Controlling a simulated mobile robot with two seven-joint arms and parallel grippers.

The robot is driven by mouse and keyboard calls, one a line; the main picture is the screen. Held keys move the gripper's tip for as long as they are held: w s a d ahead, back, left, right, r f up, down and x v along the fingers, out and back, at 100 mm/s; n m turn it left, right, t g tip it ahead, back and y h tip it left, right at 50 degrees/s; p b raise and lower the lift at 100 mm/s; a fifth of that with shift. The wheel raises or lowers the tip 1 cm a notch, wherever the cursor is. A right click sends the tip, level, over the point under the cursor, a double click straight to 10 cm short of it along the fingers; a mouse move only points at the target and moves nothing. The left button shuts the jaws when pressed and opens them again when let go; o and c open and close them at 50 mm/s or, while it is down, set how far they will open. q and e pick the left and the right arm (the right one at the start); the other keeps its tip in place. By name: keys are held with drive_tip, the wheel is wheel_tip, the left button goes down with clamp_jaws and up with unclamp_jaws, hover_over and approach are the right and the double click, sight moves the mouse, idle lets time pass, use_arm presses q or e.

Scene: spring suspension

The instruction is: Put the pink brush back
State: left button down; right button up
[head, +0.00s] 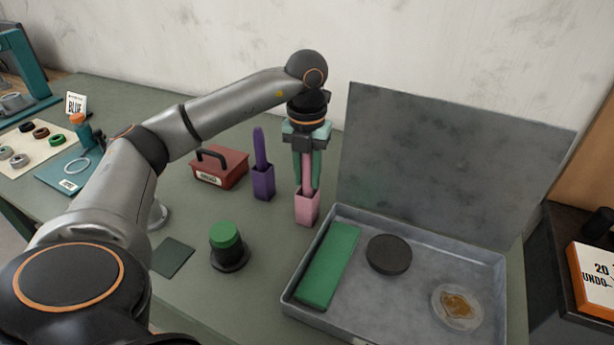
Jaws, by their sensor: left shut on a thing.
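The pink brush (307,168) stands upright with its lower end inside the pink square holder (307,208). My left gripper (307,178) points straight down above the holder. Its teal fingers are shut on the upper part of the pink brush, and they partly hide it. How deep the brush sits in the holder is hidden by the holder's walls. My right gripper is not in view.
A purple brush stands in a purple holder (263,184) just left of the pink one. A red toolbox (220,168) is further left. An open grey case (425,240) lies at right. A green-topped round thing (227,240) stands in front.

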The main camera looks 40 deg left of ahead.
sight(308, 157)
use_arm(q)
drive_tip(key=shift+f, duration=0.45)
drive_tip(key=c, duration=0.7)
unclamp_jaws()
drive_tip(key=shift+o, duration=0.2)
wheel_tip(308, 157, up, 5)
drive_tip(key=shift+w+r, duration=0.1)
wheel_tip(308, 157, up, 7)
drive_tip(key=p, duration=0.3)
